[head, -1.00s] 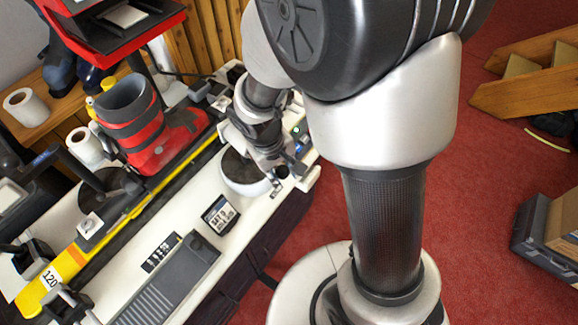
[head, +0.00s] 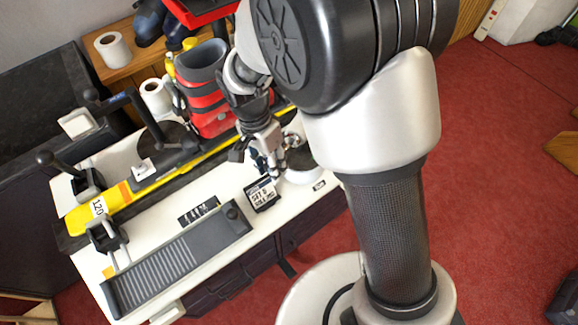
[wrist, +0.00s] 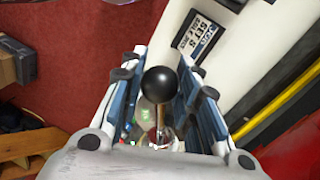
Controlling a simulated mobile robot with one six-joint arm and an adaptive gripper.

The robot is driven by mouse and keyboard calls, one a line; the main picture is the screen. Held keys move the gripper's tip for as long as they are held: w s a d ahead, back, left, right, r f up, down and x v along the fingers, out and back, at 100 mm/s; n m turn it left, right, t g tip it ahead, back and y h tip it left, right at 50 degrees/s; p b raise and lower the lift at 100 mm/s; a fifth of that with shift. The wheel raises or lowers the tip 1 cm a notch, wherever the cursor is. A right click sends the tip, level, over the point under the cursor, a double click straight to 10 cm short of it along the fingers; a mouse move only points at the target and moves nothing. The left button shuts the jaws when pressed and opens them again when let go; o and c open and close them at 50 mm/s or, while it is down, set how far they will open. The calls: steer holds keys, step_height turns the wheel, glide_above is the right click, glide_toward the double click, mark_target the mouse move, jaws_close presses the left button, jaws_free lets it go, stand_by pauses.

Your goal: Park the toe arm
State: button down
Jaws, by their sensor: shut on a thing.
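My gripper (head: 268,165) is low over the right part of the bench, beside the set card. In the wrist view its two finger pads (wrist: 160,88) are shut on a black ball knob (wrist: 160,84). A thin rod shows just below the knob; the rest of what it belongs to is hidden. I cannot tell for certain that this is the toe arm. The knob cannot be made out in the head view.
Behind are the yellow ski (head: 150,184) and red boot (head: 208,118). Black-knobbed levers (head: 122,104) stand at left. A grey ribbed plate (head: 185,258) lies in front.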

steer(key=w+a+m+p, duration=0.2)
steer(key=w+a+m, duration=0.3)
steer(key=shift+a+g+y+p, duration=0.25)
steer(key=shift+g+y+p, duration=0.05)
steer(key=shift+y+p, duration=0.1)
steer(key=shift+w+r, duration=0.1)
steer(key=c, duration=1.2)
jaws_free()
step_height(320, 180, up, 12)
steer(key=w, duration=0.2)
steer(key=shift+a, duration=0.45)
